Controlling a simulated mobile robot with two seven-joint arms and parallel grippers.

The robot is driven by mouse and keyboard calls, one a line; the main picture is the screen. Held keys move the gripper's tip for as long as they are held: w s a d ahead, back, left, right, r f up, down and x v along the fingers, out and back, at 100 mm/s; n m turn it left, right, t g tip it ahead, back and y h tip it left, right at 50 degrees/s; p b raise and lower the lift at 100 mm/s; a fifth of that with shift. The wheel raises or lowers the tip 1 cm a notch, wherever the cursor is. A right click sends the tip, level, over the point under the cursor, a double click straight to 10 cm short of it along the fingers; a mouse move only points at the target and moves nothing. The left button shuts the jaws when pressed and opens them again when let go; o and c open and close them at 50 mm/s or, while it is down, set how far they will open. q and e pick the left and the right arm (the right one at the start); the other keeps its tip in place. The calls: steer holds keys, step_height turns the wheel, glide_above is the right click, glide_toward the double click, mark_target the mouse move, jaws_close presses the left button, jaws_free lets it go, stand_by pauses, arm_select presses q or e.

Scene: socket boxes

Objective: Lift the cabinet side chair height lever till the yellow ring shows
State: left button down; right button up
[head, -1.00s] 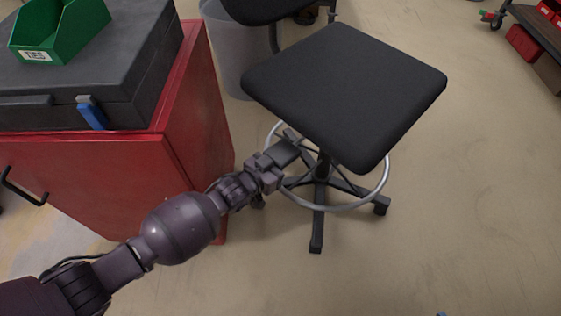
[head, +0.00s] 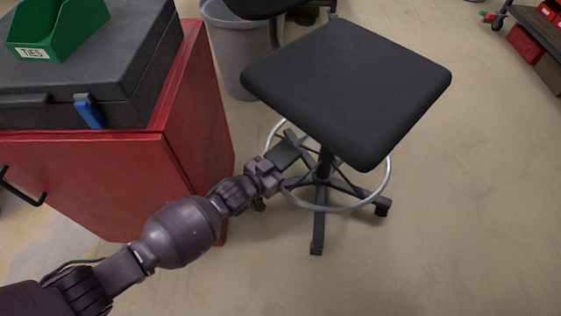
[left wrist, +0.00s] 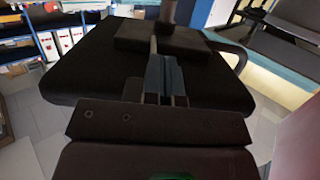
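The black-seated chair (head: 345,90) with a silver foot ring stands beside the red cabinet. My left gripper (head: 291,152) reaches under the seat's left side, above the foot ring. In the left wrist view the seat's dark underside (left wrist: 90,65), a mechanism plate (left wrist: 185,42) and the column (left wrist: 168,12) show. A thin grey lever (left wrist: 153,46) runs from the plate to the left gripper's fingers (left wrist: 165,80), which look closed around it. The seat hides the lever and upper column in the head view. I see no yellow on the visible column. My right gripper is out of view.
The red cabinet (head: 90,175) stands close along my left arm, with a black case (head: 45,90) and a green bin (head: 60,25) on top. A grey waste bin (head: 236,60) and another dark chair (head: 262,8) are behind.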

arm_select(q)
steer(key=shift+s+f, duration=0.15)
steer(key=shift+f, duration=0.25)
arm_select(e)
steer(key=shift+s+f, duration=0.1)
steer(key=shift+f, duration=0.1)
arm_select(q)
steer(key=f+p+v, duration=0.2)
steer(key=p+v, duration=0.1)
steer(key=v, duration=0.8)
steer(key=shift+s+a+p, duration=0.3)
steer(key=shift+a, duration=0.1)
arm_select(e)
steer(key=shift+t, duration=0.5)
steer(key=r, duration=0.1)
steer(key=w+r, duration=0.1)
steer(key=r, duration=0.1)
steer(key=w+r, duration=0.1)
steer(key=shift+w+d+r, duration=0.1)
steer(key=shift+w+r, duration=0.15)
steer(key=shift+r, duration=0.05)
arm_select(q)
steer(key=shift+f, duration=0.1)
